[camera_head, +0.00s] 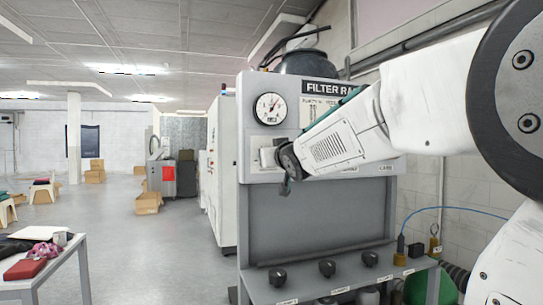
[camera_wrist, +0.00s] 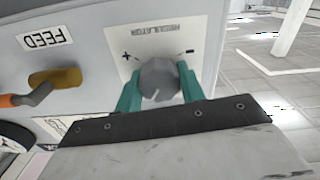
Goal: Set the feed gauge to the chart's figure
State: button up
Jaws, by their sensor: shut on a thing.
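My gripper (camera_wrist: 158,92) is shut on a grey regulator knob (camera_wrist: 158,78) in the wrist view. One teal finger is on each side of it, and a pale mark shows on its face. The label plate (camera_wrist: 140,40) around it reads REGULATOR, upside down, with + and - signs. In the head view the round white gauge (camera_head: 270,108) is on the grey panel above the knob. Its needle points up and to the right; the figures are too small to read. The chart (camera_head: 313,110) under the FILTER sign is partly hidden by my arm, its text unreadable. The knob is hidden in the head view.
Several black knobs (camera_head: 327,268) line the lower shelf (camera_head: 345,285). A table (camera_head: 45,265) with cloths stands at left. The floor between is clear.

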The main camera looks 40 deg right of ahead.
jog(key=shift+n, duration=0.8)
jog(key=o, duration=1)
jog(key=v, duration=0.8)
jog(key=shift+w, duration=0.1)
